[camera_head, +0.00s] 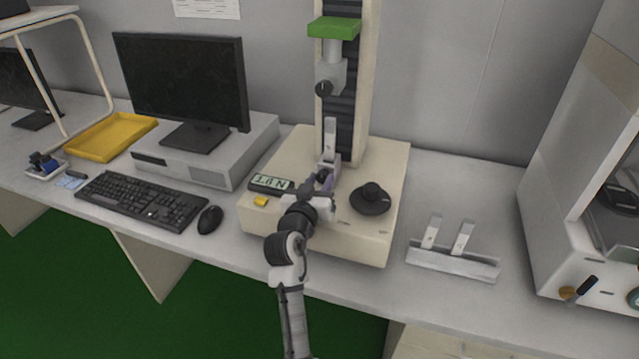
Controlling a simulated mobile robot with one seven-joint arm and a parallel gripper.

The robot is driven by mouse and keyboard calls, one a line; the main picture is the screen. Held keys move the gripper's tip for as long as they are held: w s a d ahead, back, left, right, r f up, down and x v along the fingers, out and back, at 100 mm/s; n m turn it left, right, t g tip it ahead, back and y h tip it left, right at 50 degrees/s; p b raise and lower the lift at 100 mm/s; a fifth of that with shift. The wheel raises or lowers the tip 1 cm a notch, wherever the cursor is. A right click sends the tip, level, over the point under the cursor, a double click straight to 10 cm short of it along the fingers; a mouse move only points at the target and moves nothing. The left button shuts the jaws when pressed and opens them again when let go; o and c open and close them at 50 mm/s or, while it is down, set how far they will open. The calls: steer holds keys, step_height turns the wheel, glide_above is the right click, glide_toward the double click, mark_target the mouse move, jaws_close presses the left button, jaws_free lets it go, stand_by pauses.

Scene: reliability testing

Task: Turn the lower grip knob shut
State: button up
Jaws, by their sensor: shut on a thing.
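The test machine has a cream base (285,150) and a tall column. The lower grip (330,143) is a light grey clamp standing on the base in front of the column. My gripper (322,181) is at the front of this lower grip, shut on its knob. The knob is mostly hidden by my fingers and wrist, so its turn angle cannot be told. The upper grip (332,73) hangs above under a green crosshead (334,27), with its own dark knob (323,88).
A display (271,183), a yellow button (260,202) and a black round dial (371,197) sit on the base around my arm. A keyboard (142,199) and mouse (209,219) lie left. A metal holder with two upright pieces (452,262) stands right.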

steer(key=shift+f+b, duration=0.1)
steer(key=shift+b, duration=0.2)
steer(key=m+b, duration=0.3)
steer(key=b, duration=0.2)
steer(key=shift+f+m, duration=0.15)
steer(key=shift+m, duration=0.25)
steer(key=m+b, duration=0.3)
steer(key=shift+b, duration=0.35)
steer(key=shift+d+r+m, duration=0.1)
steer(key=shift+r+m, duration=0.15)
steer(key=shift+m, duration=0.05)
steer(key=o, duration=1)
steer(key=shift+c, duration=0.2)
steer(key=b+v, duration=0.2)
steer(key=v, duration=1.2)
steer(key=shift+b, duration=0.4)
